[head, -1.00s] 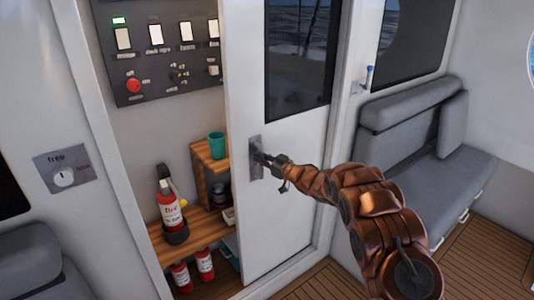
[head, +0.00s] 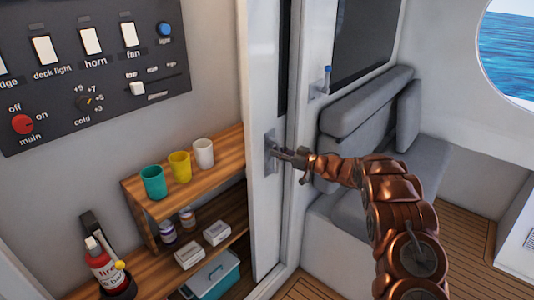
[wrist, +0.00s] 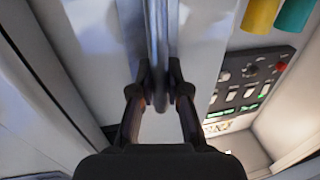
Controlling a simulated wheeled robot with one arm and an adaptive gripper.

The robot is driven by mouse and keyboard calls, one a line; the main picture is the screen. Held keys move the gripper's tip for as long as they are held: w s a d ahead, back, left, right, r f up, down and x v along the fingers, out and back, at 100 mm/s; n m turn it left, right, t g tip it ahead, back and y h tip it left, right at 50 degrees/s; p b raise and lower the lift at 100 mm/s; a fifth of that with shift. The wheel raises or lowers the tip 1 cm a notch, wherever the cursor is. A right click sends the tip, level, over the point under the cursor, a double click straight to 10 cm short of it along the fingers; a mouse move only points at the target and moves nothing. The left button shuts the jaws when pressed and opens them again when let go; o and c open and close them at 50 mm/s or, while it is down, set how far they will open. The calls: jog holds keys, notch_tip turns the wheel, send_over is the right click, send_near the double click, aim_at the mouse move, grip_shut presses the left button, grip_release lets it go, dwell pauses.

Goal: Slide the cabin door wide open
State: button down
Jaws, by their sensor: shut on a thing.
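The white sliding cabin door (head: 262,215) has a dark window at its top and stands largely slid to the right, with a wide opening to its left. Its metal handle plate (head: 271,152) is near the door's left edge. My gripper (head: 281,154) is at this handle, and my copper-coloured arm reaches in from the lower right. In the wrist view the two dark fingers of my gripper (wrist: 160,88) are closed on the upright handle bar (wrist: 158,45), one on each side. The fingertips partly hide the handle.
Behind the opening are a switch panel (head: 95,65), wooden shelves (head: 215,160) with teal, yellow and white cups, and a fire extinguisher (head: 104,265). A grey padded bench (head: 365,130) stands right of the door.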

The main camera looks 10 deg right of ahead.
jog(key=shift+w+d+r, duration=0.15)
jog(key=shift+w+d, duration=0.5)
jog(key=c, duration=1.1)
grip_release()
jog(key=shift+d, duration=0.15)
jog(key=shift+c, duration=0.2)
jog(key=v, duration=1.2)
